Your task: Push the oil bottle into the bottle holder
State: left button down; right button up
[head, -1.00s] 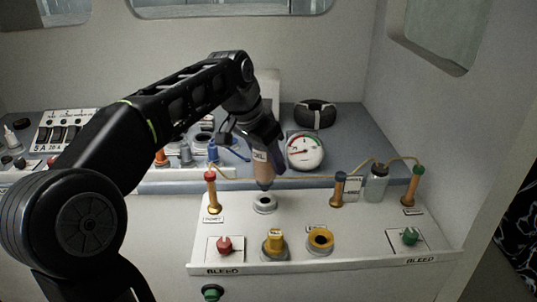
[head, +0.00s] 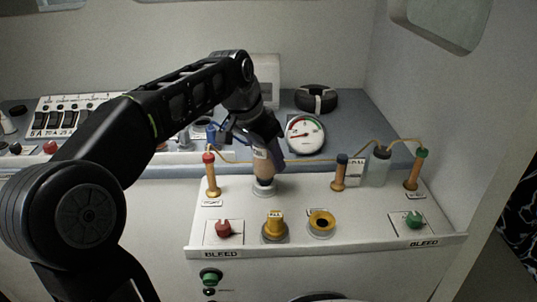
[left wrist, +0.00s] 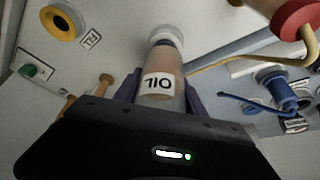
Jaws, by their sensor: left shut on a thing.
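The oil bottle (head: 262,168) is brownish with a white "OIL" label and is held nearly upright. My left gripper (head: 262,150) is shut on it. The bottle's lower end is at the opening of the white round bottle holder (head: 265,190) on the white panel. In the left wrist view the oil bottle (left wrist: 162,82) lies between the gripper's fingers (left wrist: 160,98), with the pale holder (left wrist: 166,36) directly beyond its end. I cannot tell how deep the end sits in the holder. My right gripper is not in view.
Red-topped (head: 211,176), dark-topped (head: 340,172) and green-topped (head: 416,168) brass posts stand on the panel, joined by a thin yellow line. A clear jar (head: 379,166), yellow fittings (head: 320,223) and a red knob (head: 223,228) are nearby. A gauge (head: 305,134) stands behind.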

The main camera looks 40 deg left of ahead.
pick_arm(q)
jog(key=shift+f, duration=0.25)
jog(key=c, duration=0.6)
grip_release()
jog(key=b+v, duration=0.1)
jog(key=v, duration=0.7)
jog(key=shift+f, duration=0.1)
dwell(0.7)
